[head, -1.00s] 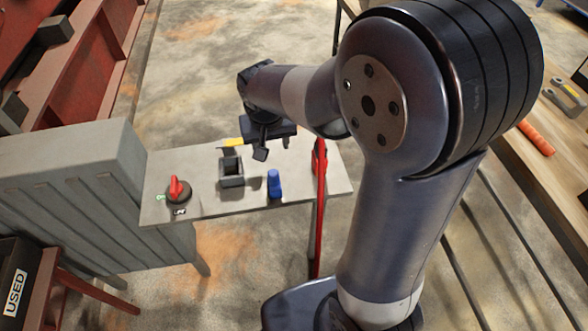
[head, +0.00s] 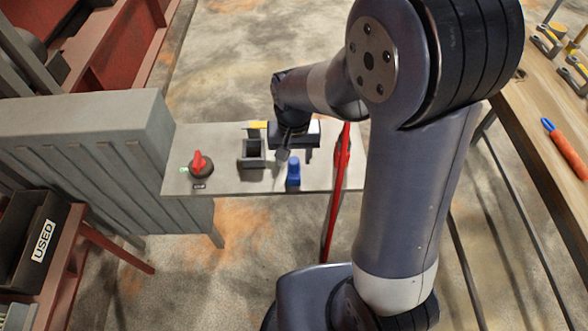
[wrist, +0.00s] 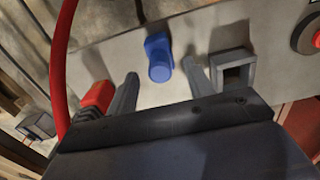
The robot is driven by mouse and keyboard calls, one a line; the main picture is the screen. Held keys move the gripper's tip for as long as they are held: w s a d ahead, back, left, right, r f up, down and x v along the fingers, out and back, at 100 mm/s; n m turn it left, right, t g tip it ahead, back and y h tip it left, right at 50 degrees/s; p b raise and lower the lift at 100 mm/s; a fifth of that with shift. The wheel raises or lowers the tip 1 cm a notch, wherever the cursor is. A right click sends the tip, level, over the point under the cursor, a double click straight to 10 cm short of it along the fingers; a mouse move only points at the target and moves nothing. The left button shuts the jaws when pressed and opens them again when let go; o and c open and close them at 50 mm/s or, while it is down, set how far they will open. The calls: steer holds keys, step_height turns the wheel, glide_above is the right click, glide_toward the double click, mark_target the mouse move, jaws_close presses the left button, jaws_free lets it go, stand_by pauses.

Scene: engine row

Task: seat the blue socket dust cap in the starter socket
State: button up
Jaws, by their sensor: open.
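The blue socket dust cap (head: 293,175) stands on the grey panel near its front edge, with a wider part at one end. In the wrist view the cap (wrist: 159,60) shows between the two finger tips and a little beyond them. The starter socket appears to be the dark grey square, open-topped box (head: 252,155), left of the cap; it also shows in the wrist view (wrist: 232,70), right of the fingers, with its opening empty. My gripper (head: 291,153) is open and empty, just behind and above the cap; its fingers (wrist: 160,76) straddle the cap's line of sight.
A red rotary switch (head: 199,163) sits left on the panel (head: 225,183). A yellow piece (head: 257,125) is behind the socket. A red cable (wrist: 62,60) and red connector (wrist: 98,97) flank the left finger.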

mark_target(293, 168)
steer(key=shift+f, duration=1.45)
steer(key=c, duration=1.1)
